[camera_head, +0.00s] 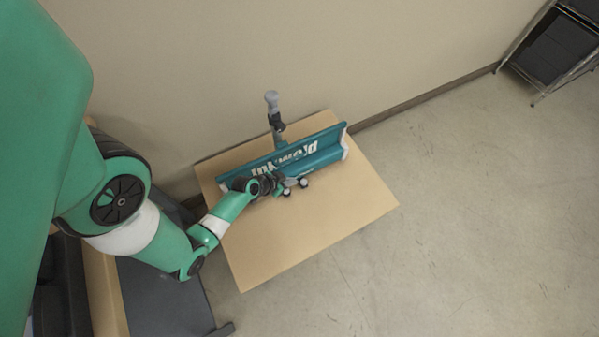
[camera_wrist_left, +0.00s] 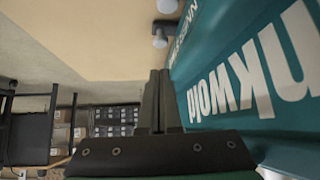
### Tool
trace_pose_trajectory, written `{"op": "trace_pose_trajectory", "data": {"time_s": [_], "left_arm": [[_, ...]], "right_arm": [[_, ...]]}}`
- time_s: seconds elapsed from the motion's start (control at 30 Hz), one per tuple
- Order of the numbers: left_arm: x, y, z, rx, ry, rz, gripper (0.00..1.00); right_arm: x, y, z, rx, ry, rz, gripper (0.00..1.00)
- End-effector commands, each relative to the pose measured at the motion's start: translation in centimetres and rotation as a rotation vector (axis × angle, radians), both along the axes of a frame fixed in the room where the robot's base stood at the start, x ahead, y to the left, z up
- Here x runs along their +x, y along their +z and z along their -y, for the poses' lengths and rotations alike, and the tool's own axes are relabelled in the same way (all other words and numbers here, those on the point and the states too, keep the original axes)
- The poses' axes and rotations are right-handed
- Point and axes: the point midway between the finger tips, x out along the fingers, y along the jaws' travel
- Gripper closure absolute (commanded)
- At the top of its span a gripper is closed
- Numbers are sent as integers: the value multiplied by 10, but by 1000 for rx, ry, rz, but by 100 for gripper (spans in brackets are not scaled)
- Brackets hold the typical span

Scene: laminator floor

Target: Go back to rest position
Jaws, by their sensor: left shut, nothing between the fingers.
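My left gripper (camera_head: 287,181) is at the front of a teal laminator (camera_head: 318,155), near its left half in the head view. In the left wrist view the two dark fingers (camera_wrist_left: 158,95) lie together, shut with nothing between them. The laminator's teal face with white lettering (camera_wrist_left: 250,80) fills the right of that view, close beside the fingers. I cannot tell if they touch it. Two pale round knobs, one of them at the laminator's front (camera_head: 303,183), show close to the gripper; a knob also shows in the wrist view (camera_wrist_left: 160,39). My right gripper is not in view.
The laminator stands on a tan tabletop (camera_head: 305,225) against a beige wall (camera_head: 230,60). A grey-topped post (camera_head: 272,103) rises behind the laminator. A dark shelf rack (camera_head: 556,50) stands at the far right. The tabletop's front and the floor (camera_head: 460,220) to the right are clear.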

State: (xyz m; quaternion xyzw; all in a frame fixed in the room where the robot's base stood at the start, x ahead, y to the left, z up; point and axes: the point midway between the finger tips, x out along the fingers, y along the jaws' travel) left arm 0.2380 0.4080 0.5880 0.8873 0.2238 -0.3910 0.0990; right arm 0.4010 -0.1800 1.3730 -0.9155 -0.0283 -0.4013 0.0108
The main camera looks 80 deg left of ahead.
Motion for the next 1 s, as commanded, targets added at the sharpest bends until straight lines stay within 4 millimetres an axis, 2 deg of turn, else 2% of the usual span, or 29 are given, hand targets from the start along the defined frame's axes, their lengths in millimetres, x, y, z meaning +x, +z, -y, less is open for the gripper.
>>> {"op": "trace_pose_trajectory", "data": {"time_s": [0.1, 0.5, 0.57, 0.63, 0.67, 0.77, 0.87, 0.9, 0.97, 1.0], "left_arm": [[-7, 9, 4, 0, 0, -1, 100], [-8, 9, 5, 0, -1, 0, 100], [-6, 11, 6, 0, -9, 0, 100], [4, 18, 10, 9, -43, 5, 100], [13, 24, 9, 19, -63, 15, 100], [56, 56, 3, 76, -148, 64, 100], [114, 109, -1, 163, -243, 148, 100], [138, 135, -1, 205, -283, 189, 100], [173, 176, 3, 267, -337, 249, 100], [194, 204, 8, 309, -372, 290, 100]], "right_arm": [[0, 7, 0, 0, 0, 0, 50], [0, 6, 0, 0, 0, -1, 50], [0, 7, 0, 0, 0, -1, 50], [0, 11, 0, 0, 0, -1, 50], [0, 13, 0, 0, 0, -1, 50], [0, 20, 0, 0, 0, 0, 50], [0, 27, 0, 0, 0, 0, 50], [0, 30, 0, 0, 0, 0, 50], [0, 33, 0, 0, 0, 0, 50], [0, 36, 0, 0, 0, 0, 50]]}}
